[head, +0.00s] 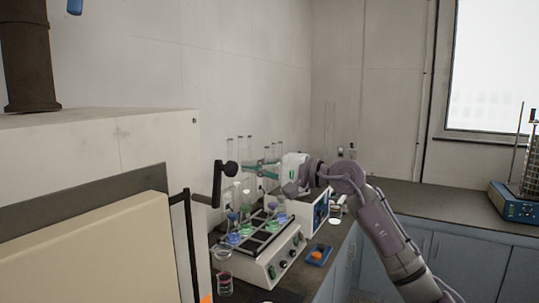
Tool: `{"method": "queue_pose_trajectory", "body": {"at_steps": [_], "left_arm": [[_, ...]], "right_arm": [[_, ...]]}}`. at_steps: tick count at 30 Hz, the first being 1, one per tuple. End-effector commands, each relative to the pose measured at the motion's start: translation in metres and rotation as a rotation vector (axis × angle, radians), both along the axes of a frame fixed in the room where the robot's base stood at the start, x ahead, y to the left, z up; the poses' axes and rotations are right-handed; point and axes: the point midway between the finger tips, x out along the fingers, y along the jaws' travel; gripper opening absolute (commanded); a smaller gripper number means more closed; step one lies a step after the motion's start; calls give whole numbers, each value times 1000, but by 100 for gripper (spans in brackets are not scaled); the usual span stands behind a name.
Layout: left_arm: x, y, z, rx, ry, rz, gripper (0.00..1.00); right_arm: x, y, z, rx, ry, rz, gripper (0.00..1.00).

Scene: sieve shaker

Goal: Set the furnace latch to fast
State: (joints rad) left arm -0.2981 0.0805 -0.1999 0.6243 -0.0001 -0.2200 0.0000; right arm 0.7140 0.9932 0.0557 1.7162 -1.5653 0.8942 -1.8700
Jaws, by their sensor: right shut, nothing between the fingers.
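The furnace (150,145) is the large off-white box filling the left side. Its front carries a cream door panel (85,245) with a dark edge. A black crank-shaped lever with a round knob, which looks like the furnace latch (217,186), stands at the furnace's right edge. I cannot read any mark for its setting. My right gripper (246,168) is shut and empty, pointing left just to the right of the lever's knob. A small gap seems to lie between them, though depth is hard to judge. My left gripper is not in view.
Below my right gripper, a shaker (283,262) holds several flasks with coloured liquid. Tall glassware stands behind it by the wall. A blue-and-orange item (319,255) and beakers (224,283) lie near. A blue device (515,203) stands far right; the counter (430,200) between is clear.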

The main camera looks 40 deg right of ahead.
Motion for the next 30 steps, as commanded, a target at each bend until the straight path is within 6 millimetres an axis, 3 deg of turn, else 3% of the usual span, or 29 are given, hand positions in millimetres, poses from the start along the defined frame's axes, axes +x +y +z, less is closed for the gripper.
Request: {"method": "queue_pose_trajectory", "body": {"at_steps": [5, 30], "left_arm": [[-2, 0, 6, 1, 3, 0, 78], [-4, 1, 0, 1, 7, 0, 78]], "right_arm": [[-3, 11, 1, 0, 0, 0, 0], [-6, 18, 3, -69, -29, 0, 0]]}}
